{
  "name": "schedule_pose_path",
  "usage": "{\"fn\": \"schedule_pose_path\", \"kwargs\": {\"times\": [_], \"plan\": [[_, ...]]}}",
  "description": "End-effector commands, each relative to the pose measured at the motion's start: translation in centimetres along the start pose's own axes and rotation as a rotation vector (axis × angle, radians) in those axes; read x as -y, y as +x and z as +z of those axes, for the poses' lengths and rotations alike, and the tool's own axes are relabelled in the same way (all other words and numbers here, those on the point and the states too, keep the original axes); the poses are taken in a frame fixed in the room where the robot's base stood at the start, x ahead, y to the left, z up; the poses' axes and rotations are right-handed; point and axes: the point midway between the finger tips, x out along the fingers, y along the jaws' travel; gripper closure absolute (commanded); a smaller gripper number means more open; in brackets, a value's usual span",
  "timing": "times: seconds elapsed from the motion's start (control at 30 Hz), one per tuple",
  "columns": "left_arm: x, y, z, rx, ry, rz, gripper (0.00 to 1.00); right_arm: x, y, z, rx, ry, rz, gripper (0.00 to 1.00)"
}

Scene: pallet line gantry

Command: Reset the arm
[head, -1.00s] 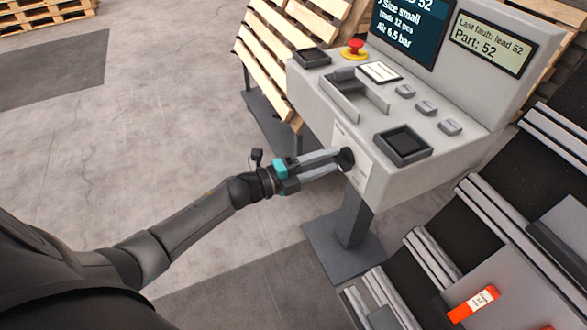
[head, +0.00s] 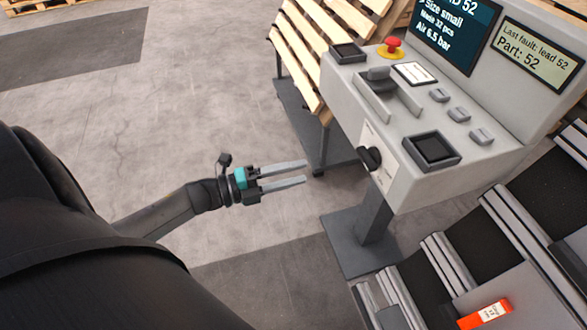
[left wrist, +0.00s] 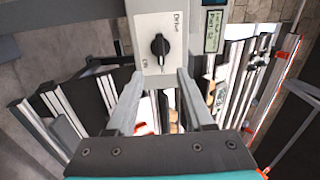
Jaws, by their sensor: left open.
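My left gripper (head: 305,173) is open and empty in the head view, in the air to the left of the control console (head: 400,185). Its two fingers point right, apart from a black rotary knob (head: 369,158) on the console's front face. In the left wrist view the knob (left wrist: 160,46) sits on a white plate marked "Drive" (left wrist: 172,22), beyond and between my open fingers (left wrist: 158,88). My right gripper does not show.
The console top carries a red stop button (head: 391,46), a lever in a slotted bracket (head: 378,76), grey buttons (head: 458,114) and a black tray (head: 432,149). Slatted pallets (head: 310,55) stand behind. Conveyor rails (head: 510,230) lie at lower right. Open floor (head: 190,90) is on the left.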

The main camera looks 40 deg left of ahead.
Motion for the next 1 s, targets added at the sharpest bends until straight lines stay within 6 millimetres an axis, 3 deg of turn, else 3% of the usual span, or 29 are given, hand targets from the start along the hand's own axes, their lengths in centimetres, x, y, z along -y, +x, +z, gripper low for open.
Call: {"fn": "schedule_pose_path", "kwargs": {"times": [0.4, 0.47, 0.53, 0.67, 0.77, 0.87, 1.0], "plan": [[-0.2, 0.0, 0.1, 0.006, -0.006, 0.003, 0.47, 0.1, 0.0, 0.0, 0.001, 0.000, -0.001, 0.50], [-0.9, -0.1, 0.4, 0.034, -0.036, 0.013, 0.47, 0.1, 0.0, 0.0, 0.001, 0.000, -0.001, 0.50], [-2.9, -0.5, 1.2, 0.107, -0.117, 0.041, 0.47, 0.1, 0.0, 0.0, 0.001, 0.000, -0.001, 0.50], [-10.1, -2.5, 2.8, 0.349, -0.390, 0.139, 0.47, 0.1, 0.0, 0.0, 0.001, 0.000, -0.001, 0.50], [-17.3, -5.3, 2.3, 0.571, -0.642, 0.236, 0.47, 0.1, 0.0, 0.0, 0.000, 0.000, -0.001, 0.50], [-23.9, -8.6, 0.0, 0.778, -0.872, 0.335, 0.47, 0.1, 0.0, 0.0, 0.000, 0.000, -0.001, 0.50], [-31.4, -13.4, -5.7, 1.049, -1.150, 0.478, 0.47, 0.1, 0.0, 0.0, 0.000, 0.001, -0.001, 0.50]]}}
